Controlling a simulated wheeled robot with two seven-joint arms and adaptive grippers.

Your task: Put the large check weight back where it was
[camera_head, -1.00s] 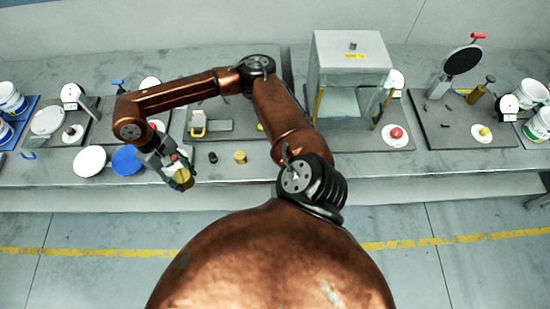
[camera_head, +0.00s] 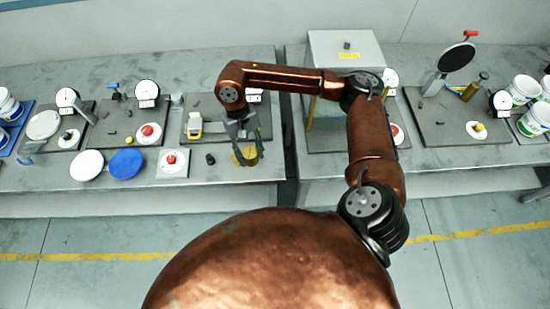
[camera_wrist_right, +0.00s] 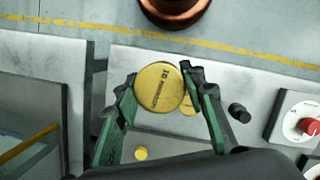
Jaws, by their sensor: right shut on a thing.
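A large brass check weight (camera_wrist_right: 160,87), a round disc with black lettering, sits between the fingers of my right gripper (camera_wrist_right: 160,110). In the head view my right gripper (camera_head: 243,153) points down over the front of the left table, shut on the weight (camera_head: 245,158). A second brass weight (camera_wrist_right: 189,106) shows partly behind the held one in the wrist view and stands on the table. Whether the two touch cannot be told. A small black weight (camera_head: 210,159) stands to their left. My left gripper is not in view.
A white plate with a red knob (camera_head: 172,160) lies left of the black weight. A blue disc (camera_head: 126,163) and a white disc (camera_head: 87,165) lie further left. A yellow device (camera_head: 194,126) stands on a dark mat behind. A gap separates the tables.

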